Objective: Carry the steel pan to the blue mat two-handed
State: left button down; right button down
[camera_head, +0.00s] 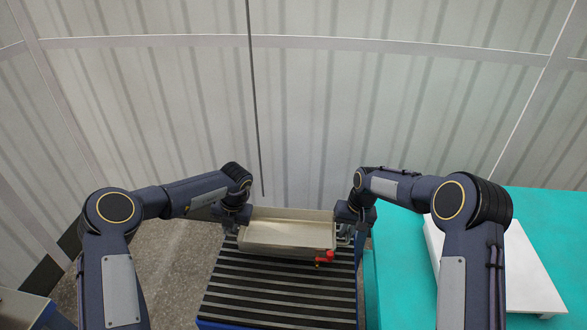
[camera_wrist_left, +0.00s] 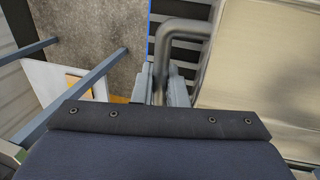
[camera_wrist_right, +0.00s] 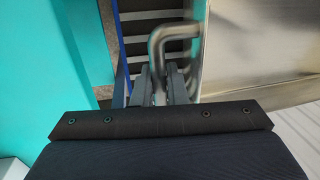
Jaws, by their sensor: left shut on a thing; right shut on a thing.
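The steel pan (camera_head: 290,236) is a pale, shallow rectangular tray with a red tap (camera_head: 325,257) at its front right corner. It is level over the black-striped surface; I cannot tell whether it touches it. My left gripper (camera_head: 236,222) is shut on the pan's left bent-tube handle, seen in the left wrist view (camera_wrist_left: 165,60). My right gripper (camera_head: 349,222) is shut on the right handle, seen in the right wrist view (camera_wrist_right: 160,55). I cannot make out a separate blue mat; a teal surface (camera_head: 540,225) lies at the right.
The striped stand (camera_head: 275,295) has blue edges and is clear in front of the pan. A white slab (camera_head: 520,275) lies on the teal surface, partly behind my right arm. A pale corrugated wall (camera_head: 320,110) stands behind. Grey floor (camera_head: 180,260) is open at the left.

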pick_arm(q)
jog(key=shift+r, duration=0.1)
